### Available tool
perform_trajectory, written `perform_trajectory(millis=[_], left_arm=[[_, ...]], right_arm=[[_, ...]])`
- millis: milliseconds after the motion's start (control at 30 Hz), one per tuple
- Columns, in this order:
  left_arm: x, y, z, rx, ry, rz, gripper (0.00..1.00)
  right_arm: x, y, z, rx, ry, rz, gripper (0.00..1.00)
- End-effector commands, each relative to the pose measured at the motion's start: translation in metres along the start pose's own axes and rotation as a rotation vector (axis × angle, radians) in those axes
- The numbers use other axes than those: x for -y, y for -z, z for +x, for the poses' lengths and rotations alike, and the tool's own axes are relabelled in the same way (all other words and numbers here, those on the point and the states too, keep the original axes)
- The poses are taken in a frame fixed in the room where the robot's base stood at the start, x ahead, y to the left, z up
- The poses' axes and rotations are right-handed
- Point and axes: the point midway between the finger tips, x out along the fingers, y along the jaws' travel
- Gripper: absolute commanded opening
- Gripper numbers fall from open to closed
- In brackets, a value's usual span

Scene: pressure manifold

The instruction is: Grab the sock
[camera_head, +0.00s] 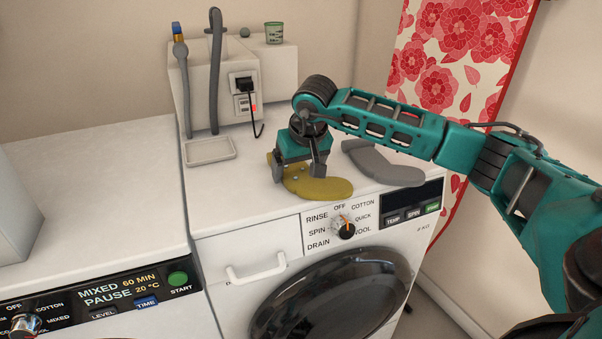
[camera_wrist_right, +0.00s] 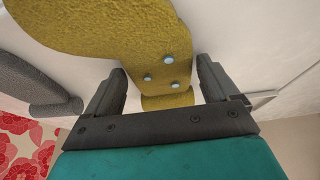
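A mustard-yellow sock (camera_head: 325,189) with small pale dots lies flat on top of the right-hand washing machine. A grey sock (camera_head: 385,164) lies behind it to the right. My right gripper (camera_head: 299,175) points down over the left part of the yellow sock. In the right wrist view the yellow sock (camera_wrist_right: 110,32) runs between the spread fingers of the right gripper (camera_wrist_right: 162,66), with a gap at each side. The grey sock (camera_wrist_right: 40,75) shows outside the left finger. My left gripper is not in view.
The washing machine (camera_head: 240,205) has a dial and a round door in front. A shallow tray (camera_head: 210,151) lies left of the socks. Behind stand a white box with sockets and hoses (camera_head: 215,85) and a green cup (camera_head: 274,33). A floral curtain (camera_head: 450,60) hangs behind my arm.

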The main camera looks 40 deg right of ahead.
Motion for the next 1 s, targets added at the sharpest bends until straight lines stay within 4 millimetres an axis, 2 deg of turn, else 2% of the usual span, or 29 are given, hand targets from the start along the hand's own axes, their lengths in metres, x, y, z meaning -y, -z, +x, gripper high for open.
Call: perform_trajectory(millis=[67,433,767,867,1000], left_arm=[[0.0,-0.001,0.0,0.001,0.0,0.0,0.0],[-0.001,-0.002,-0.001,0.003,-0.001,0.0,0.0],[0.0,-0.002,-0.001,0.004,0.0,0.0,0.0],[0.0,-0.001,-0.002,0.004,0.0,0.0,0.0],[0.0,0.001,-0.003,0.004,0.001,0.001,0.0]], right_arm=[[0.0,0.0,0.0,0.0,0.0,0.0,0.8],[0.0,0.0,-0.001,0.0,0.0,0.001,0.44],[0.0,0.002,-0.004,-0.001,0.0,0.001,0.44],[0.0,0.005,-0.011,-0.002,0.0,0.001,0.44],[0.0,0.014,-0.032,-0.005,0.001,0.001,0.44]])
